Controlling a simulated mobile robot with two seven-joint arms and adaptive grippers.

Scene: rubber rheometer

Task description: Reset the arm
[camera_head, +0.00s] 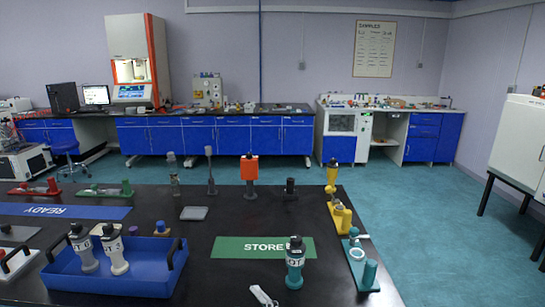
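Neither of my grippers can be made out in the head view. A black table (190,254) fills the foreground. A blue tray (135,281) with dark handles stands at its left front, holding two grey-white, dark-topped bottles, one at the left (83,247) and one at the right (114,250). A teal bottle with a dark cap (295,264) stands upright at the front edge of the green STORE mat (240,248) and hides part of its lettering. A small white-and-dark item (263,297) lies at the bottom edge; I cannot tell what it is.
An orange-topped stand (249,172), a dark post (290,189) and a grey dish (194,213) stand farther back. Yellow (342,217) and teal (361,268) holders line the right edge. A blue READY mat (60,211) lies at left.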

